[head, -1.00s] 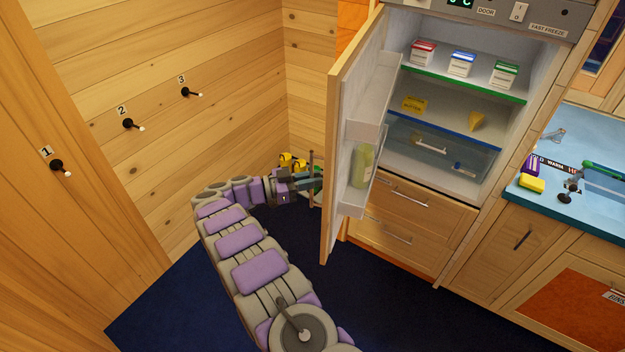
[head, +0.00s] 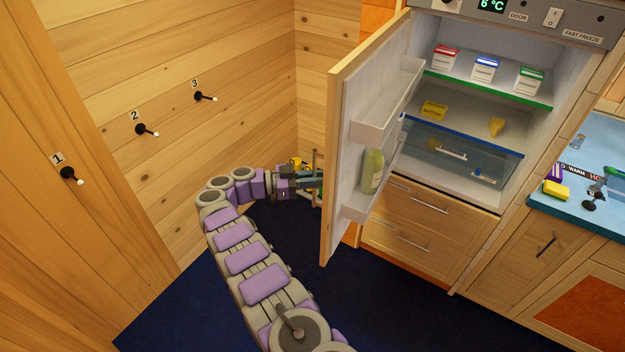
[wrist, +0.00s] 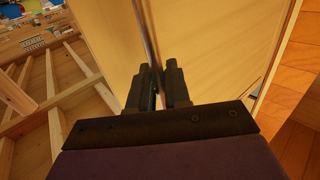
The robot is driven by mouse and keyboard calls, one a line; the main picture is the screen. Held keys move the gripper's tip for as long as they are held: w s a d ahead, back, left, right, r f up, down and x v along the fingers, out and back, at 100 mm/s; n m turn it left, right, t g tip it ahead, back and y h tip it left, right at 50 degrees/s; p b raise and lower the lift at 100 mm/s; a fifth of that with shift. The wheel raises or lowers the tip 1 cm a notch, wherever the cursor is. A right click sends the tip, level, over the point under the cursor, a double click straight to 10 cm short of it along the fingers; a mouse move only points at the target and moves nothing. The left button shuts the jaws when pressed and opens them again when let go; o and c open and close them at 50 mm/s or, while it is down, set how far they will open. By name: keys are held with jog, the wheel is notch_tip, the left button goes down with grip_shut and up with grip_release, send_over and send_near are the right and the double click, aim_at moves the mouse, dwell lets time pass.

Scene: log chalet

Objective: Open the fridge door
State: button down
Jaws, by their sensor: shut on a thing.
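The fridge door (head: 345,150) is wooden outside and white inside, and it stands swung wide open to the left of the fridge (head: 460,130). A green bottle (head: 372,171) sits in its lower door shelf. My gripper (head: 312,179) is on the outer side of the door, at a thin upright handle bar. In the wrist view my two dark fingers (wrist: 161,92) are shut on the door handle (wrist: 147,35), a slim metal bar along the wooden panel. The fingertips are partly hidden by the door edge in the head view.
Inside the fridge are three cartons (head: 486,68), yellow food (head: 434,110) and a clear drawer (head: 460,150). Wooden drawers (head: 425,215) lie below. A blue counter (head: 580,185) is at the right. A wall with numbered hooks (head: 146,131) is at the left. The dark blue floor is clear.

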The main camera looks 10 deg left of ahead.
aim_at(314, 168)
dwell(0.5)
jog(key=c, duration=1.3)
grip_release()
jog(key=shift+w+f, duration=0.1)
jog(key=shift+w, duration=0.05)
notch_tip(314, 168, up, 4)
jog(key=shift+a+f+p, duration=0.1)
jog(key=shift+a+p, duration=0.05)
jog(key=shift+p, duration=0.15)
jog(key=s+d+p, duration=0.1)
jog(key=s+d, duration=0.1)
jog(key=s, duration=0.5)
jog(key=s+d+r+p, duration=0.1)
jog(key=s+d, duration=0.2)
jog(key=s, duration=0.5)
jog(key=shift+s, duration=0.15)
jog(key=shift+a, duration=0.2)
jog(key=shift+c, duration=0.2)
